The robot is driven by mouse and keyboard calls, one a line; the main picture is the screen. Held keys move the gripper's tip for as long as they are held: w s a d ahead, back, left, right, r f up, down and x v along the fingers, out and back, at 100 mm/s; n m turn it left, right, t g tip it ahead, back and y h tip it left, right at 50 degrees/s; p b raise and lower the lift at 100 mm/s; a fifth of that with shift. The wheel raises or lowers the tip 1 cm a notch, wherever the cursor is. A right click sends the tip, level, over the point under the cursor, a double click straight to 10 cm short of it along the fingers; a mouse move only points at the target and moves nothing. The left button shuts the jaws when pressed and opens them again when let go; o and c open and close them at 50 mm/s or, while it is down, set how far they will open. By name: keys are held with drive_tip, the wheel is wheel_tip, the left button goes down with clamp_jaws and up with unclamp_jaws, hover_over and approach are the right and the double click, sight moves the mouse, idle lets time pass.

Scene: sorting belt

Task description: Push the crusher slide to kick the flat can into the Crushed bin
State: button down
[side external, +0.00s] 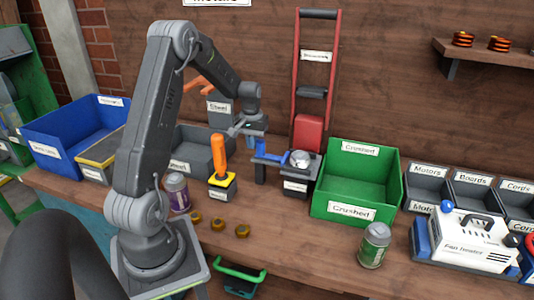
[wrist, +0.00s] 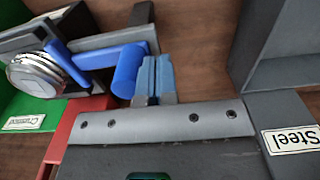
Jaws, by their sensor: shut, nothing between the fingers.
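The crushed flat can (side external: 300,158) sits on the dark crusher stand (side external: 296,187), left of the green Crushed bin (side external: 350,212). In the wrist view the flat can (wrist: 36,74) is a stack of silvery folds at the left, next to the blue slide (wrist: 68,64). The slide's round blue knob (wrist: 127,70) is right beside the fingertips of my gripper (wrist: 154,78); I cannot tell whether they touch. In the side view my gripper (side external: 246,130) is above and left of the blue slide (side external: 263,148). It is shut and empty.
A red-framed upright crusher lever (side external: 310,125) stands behind. An orange-handled tool stand (side external: 222,185), a purple can (side external: 178,193) and a green can (side external: 375,245) stand on the bench, with brass pieces (side external: 218,224) in front.

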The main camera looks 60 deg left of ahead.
sight(277, 157)
drive_tip(key=shift+w+d, duration=3)
drive_tip(key=shift+d, duration=0.05)
drive_tip(key=shift+s+a, duration=3.55)
drive_tip(key=shift+a, duration=0.05)
wheel_tip(277, 157, up, 8)
drive_tip(key=d+r+m+t+y, duration=0.1)
drive_tip(key=d+r, duration=0.2)
drive_tip(key=d, duration=0.3)
drive_tip(key=d+r+m, duration=0.1)
drive_tip(key=d+r, duration=0.3)
drive_tip(key=d, duration=0.2)
drive_tip(key=s+d+r+m+t, duration=0.1)
drive_tip(key=s+d+m, duration=0.1)
drive_tip(key=s+d, duration=0.2)
drive_tip(key=s+d+r+m+t, duration=0.1)
drive_tip(key=s+d, duration=0.4)
drive_tip(key=d, duration=0.6)
drive_tip(key=s+d+r+m+t+h, duration=0.1)
drive_tip(key=s+d+m+t, duration=0.1)
drive_tip(key=s+d+m, duration=0.2)
drive_tip(key=s+d, duration=0.1)
drive_tip(key=d, duration=0.2)
drive_tip(key=shift+d+t, duration=0.2)
drive_tip(key=shift+t, duration=0.1)
drive_tip(key=shift+w, duration=0.1)
